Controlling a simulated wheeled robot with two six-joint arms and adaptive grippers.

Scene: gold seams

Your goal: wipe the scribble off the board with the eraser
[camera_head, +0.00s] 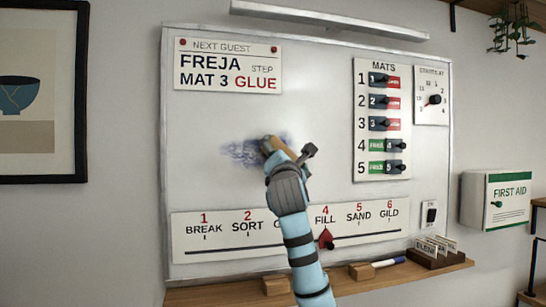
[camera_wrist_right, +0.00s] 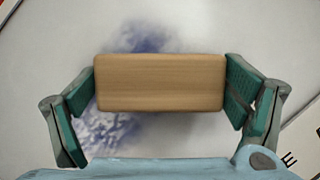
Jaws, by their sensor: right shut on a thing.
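The whiteboard (camera_head: 330,55) hangs on the wall ahead. A blue scribble (camera_head: 240,153) marks its middle left; in the right wrist view the scribble (camera_wrist_right: 105,135) shows as blotchy, smeared blue below and above the eraser. The wooden eraser (camera_wrist_right: 160,82) is held between the two green fingers of my right gripper (camera_wrist_right: 160,85), which is shut on it. In the head view the right gripper (camera_head: 275,148) is over the right part of the scribble and hides some of it. I cannot tell whether the eraser touches the board. My left gripper is not in view.
The guest sign (camera_head: 228,64), mats panel (camera_head: 382,120) and step strip (camera_head: 190,240) surround the scribble. A first aid box (camera_head: 495,201) is at right.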

